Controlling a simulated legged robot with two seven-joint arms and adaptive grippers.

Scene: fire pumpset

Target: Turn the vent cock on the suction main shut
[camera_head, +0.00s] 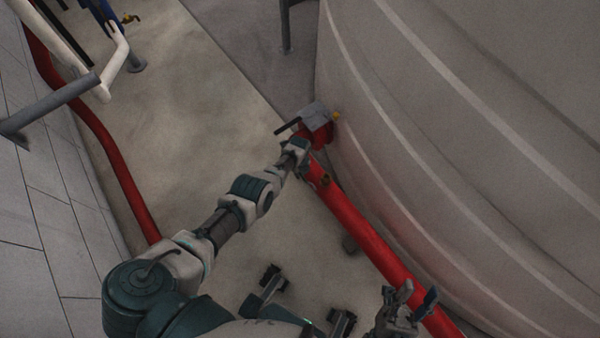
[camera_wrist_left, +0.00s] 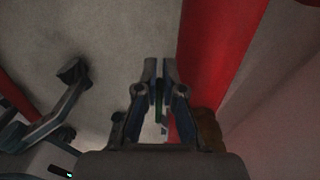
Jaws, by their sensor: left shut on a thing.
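The red suction main (camera_head: 365,228) runs diagonally along the tank's foot; it also fills a band right of centre in the left wrist view (camera_wrist_left: 218,50). A small brass-brown fitting (camera_head: 323,180), apparently the vent cock, sits on the pipe; a brown rounded part shows beside my fingers in the wrist view (camera_wrist_left: 209,128). My left gripper (camera_head: 299,158) is at the pipe just above that fitting. In the wrist view its fingers (camera_wrist_left: 159,72) are closed on a thin dark piece, apparently the cock's handle, mostly hidden between them. My right gripper (camera_head: 416,295) is open and empty over the pipe's lower end.
A large pale tank (camera_head: 470,130) fills the right side. A grey box with a black lever (camera_head: 312,115) stands at the pipe's far end. Another red pipe (camera_head: 118,175) runs along the tiled wall at left. Bare floor (camera_head: 185,110) lies between.

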